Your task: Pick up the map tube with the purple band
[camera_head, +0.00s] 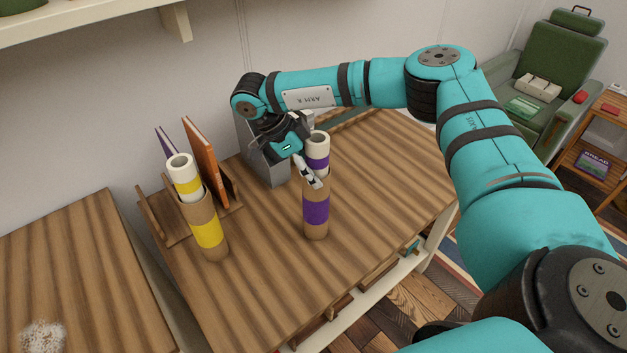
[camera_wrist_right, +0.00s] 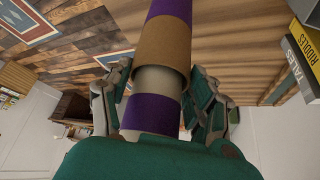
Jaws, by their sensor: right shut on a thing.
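The map tube with the purple band (camera_head: 316,212) stands upright on the wooden table (camera_head: 388,180). It has a brown lower part and a pale upper part with a second purple band. My right gripper (camera_head: 311,174) is shut on its upper part, coming in from behind and the left. In the right wrist view the tube (camera_wrist_right: 160,78) lies between the two fingers of my right gripper (camera_wrist_right: 162,105). I cannot tell if the tube's foot touches the table. A similar tube with a yellow band (camera_head: 207,233) stands to the left. My left gripper is not in view.
A wooden rack with an orange book (camera_head: 204,165) and a purple book stands behind the yellow-banded tube. A grey box-like object (camera_head: 262,157) is behind my right gripper. A shelf (camera_head: 100,16) hangs above. The table's right part is clear.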

